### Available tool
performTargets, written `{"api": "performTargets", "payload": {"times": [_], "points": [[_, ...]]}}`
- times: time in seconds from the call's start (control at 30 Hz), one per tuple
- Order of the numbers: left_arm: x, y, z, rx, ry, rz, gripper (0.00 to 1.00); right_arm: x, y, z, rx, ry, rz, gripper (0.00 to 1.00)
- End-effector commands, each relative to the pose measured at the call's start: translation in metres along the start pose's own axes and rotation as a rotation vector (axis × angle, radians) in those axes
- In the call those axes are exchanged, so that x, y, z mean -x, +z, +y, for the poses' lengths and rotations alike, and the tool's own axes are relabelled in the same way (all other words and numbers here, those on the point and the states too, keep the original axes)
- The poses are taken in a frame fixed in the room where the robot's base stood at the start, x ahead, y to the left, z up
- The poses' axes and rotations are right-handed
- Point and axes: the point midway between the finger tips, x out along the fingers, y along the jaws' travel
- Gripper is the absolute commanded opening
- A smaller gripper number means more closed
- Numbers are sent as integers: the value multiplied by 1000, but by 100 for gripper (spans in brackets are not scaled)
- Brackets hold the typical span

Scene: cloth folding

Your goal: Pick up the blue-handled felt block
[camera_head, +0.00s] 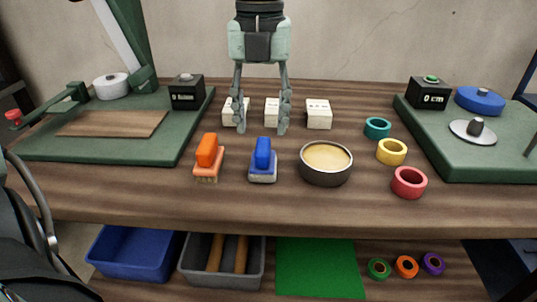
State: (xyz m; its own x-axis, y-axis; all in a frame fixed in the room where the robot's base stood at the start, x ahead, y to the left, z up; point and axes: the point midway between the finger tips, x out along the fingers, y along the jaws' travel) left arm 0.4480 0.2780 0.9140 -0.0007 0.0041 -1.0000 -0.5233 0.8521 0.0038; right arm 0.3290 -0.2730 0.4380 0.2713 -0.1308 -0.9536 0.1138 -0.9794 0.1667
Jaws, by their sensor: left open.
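The blue-handled felt block (263,158) stands on the wooden table near its front middle, with a blue handle on top and a pale base below. My left gripper (262,130) points down from the top of the view, its two fingers spread wide and nothing between them. In the picture its fingertips sit above the blue handle, apart from it; their exact height over the table is hard to tell. An orange-handled brush or block (207,158) stands just left of the blue one. My right gripper does not show.
A round tin (326,164) stands close on the right of the blue block. Several white blocks (318,114) stand behind. Teal, yellow and red rings (409,183) lie further right. Green-based devices (110,153) fill both sides. Trays (137,253) sit on the shelf below.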

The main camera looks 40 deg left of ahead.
Motion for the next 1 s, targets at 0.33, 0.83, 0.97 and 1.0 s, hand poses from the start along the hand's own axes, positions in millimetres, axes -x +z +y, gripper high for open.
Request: {"api": "performTargets", "payload": {"times": [0.33, 0.83, 0.97, 1.0], "points": [[-48, -6, -2, 0, -3, 4, 47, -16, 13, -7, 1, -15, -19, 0], [-56, -6, -2, 1, -5, 0, 27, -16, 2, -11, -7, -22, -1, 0], [-56, -6, -2, 1, -5, 0, 11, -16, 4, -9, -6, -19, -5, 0], [-56, -6, -2, 1, -5, 0, 6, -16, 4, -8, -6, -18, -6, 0]]}}
